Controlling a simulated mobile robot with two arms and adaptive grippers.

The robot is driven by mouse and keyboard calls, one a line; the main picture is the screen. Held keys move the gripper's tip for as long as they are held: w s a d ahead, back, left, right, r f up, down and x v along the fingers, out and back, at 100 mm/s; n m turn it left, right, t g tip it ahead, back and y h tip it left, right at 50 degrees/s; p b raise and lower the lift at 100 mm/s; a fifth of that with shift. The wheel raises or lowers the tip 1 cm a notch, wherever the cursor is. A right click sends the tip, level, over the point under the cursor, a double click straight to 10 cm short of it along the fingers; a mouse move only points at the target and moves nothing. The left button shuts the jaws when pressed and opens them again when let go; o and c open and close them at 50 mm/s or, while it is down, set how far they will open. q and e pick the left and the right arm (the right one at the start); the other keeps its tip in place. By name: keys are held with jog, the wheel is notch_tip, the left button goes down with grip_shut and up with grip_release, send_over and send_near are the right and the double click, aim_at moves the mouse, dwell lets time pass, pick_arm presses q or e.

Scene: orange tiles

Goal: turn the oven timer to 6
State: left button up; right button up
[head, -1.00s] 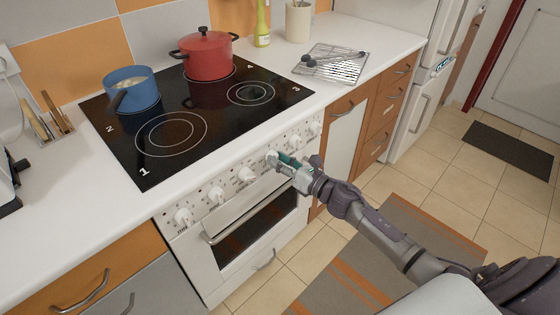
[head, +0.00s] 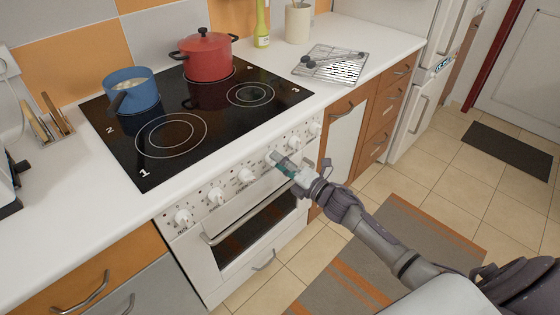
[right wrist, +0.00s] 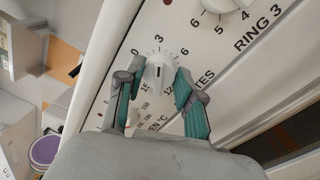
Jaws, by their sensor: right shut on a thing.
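The oven timer knob (right wrist: 158,72) is white and sits on the white front panel of the stove, with 0, 3, 6, 12 and 15 printed around it. In the head view the timer knob (head: 270,158) is partly hidden by my right gripper (head: 278,161). In the right wrist view my right gripper (right wrist: 159,75) has its green-padded fingers on both sides of the knob and is shut on it. A short dark mark shows on the knob's face; which number it points to is hard to tell. My left gripper is not in view.
More knobs line the panel, including the Ring 3 knob (right wrist: 219,4) beside the timer and a white knob (head: 246,175) to its left. The oven handle (head: 222,236) runs below. A blue pot (head: 132,92) and red pot (head: 207,57) stand on the black cooktop.

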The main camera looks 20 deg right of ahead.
jog(key=shift+f+m+h+p, duration=0.2)
jog(key=shift+m+p, duration=0.45)
jog(key=shift+m, duration=1.9)
jog(key=shift+m+h+p, duration=0.3)
jog(key=shift+m+p, duration=0.35)
jog(key=shift+m, duration=1.9)
jog(key=o, duration=1.2)
jog(key=shift+c, duration=0.2)
jog(key=shift+s, duration=0.1)
jog(key=v, duration=1.1)
jog(key=shift+s+f, duration=0.25)
jog(key=shift+s, duration=0.15)
jog(key=shift+d, duration=0.1)
